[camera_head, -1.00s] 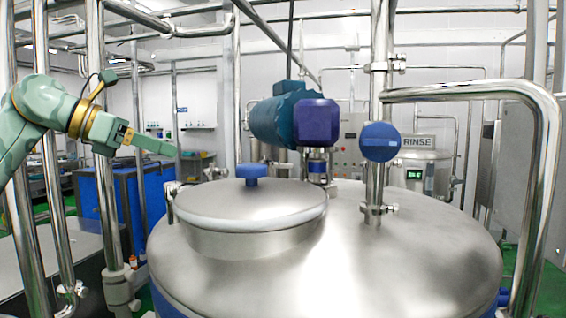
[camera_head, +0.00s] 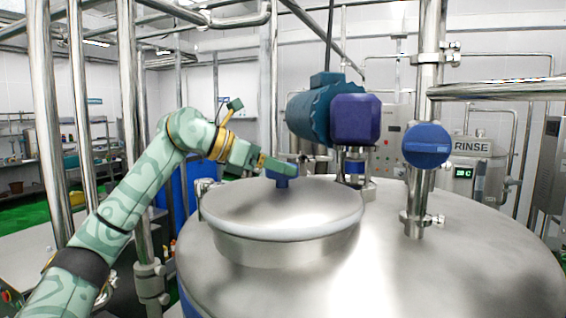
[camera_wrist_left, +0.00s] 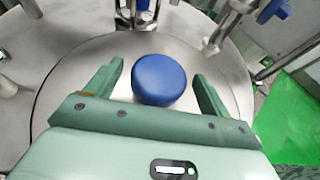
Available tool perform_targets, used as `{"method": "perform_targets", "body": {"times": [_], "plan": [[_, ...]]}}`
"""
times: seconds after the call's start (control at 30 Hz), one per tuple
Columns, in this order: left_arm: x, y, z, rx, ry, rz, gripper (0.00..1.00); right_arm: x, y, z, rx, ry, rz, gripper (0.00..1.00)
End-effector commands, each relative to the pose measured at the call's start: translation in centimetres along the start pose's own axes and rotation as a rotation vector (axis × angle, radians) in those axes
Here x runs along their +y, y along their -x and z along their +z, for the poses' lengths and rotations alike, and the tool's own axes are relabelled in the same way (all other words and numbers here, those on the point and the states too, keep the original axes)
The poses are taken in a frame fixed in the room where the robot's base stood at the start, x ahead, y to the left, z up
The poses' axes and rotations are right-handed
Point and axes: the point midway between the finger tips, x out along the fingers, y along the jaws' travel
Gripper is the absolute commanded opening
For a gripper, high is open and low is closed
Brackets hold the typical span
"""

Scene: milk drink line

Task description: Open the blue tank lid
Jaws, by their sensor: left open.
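The tank lid (camera_head: 290,207) is a round, domed steel disc with a pale rim, sitting flat on the raised hatch of the large steel tank (camera_head: 400,270). A blue knob (camera_head: 281,179) stands at its top; in the left wrist view the knob (camera_wrist_left: 160,80) lies between my two fingers. My left gripper (camera_head: 279,166) is at the knob, with its near finger partly hiding the knob's top in the head view. The gripper (camera_wrist_left: 158,85) is open, with a gap visible on each side of the knob. My right gripper is not in view.
A teal motor with a purple-blue end (camera_head: 355,118) stands behind the lid. A blue round valve handle (camera_head: 427,145) sits on a vertical pipe to the right. Steel pipes (camera_head: 84,110) rise at the left near my arm.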

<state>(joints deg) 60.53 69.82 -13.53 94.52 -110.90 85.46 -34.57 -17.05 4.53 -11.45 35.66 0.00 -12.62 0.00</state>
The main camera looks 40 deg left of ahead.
Motion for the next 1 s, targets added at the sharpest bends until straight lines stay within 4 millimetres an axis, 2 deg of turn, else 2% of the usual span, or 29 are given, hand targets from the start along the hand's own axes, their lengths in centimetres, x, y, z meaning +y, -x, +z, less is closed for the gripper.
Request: {"method": "perform_targets", "body": {"times": [0.1,0.2,0.47,0.5,0.57,0.7,0.73,1.0], "plan": [[0.0,-1.4,0.1,-0.001,0.001,-0.001,0.82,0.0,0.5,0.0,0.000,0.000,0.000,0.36],[0.1,-2.0,0.1,-0.001,0.001,0.001,0.82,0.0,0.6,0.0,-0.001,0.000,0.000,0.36],[0.1,-2.3,0.0,-0.001,0.001,0.001,0.82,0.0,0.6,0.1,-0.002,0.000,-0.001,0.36],[0.1,-2.3,0.0,0.000,0.001,0.001,0.79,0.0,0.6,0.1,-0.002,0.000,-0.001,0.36],[0.1,-2.2,0.0,0.000,0.001,0.001,0.62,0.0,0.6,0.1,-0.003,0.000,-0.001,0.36],[0.1,-2.2,0.0,-0.001,0.000,0.001,0.23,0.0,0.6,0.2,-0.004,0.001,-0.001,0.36],[0.1,-2.2,0.0,-0.001,0.000,0.002,0.20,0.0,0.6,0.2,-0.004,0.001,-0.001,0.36],[-0.4,-1.7,-0.3,0.000,-0.012,-0.029,0.20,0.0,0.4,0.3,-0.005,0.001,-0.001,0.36]]}}
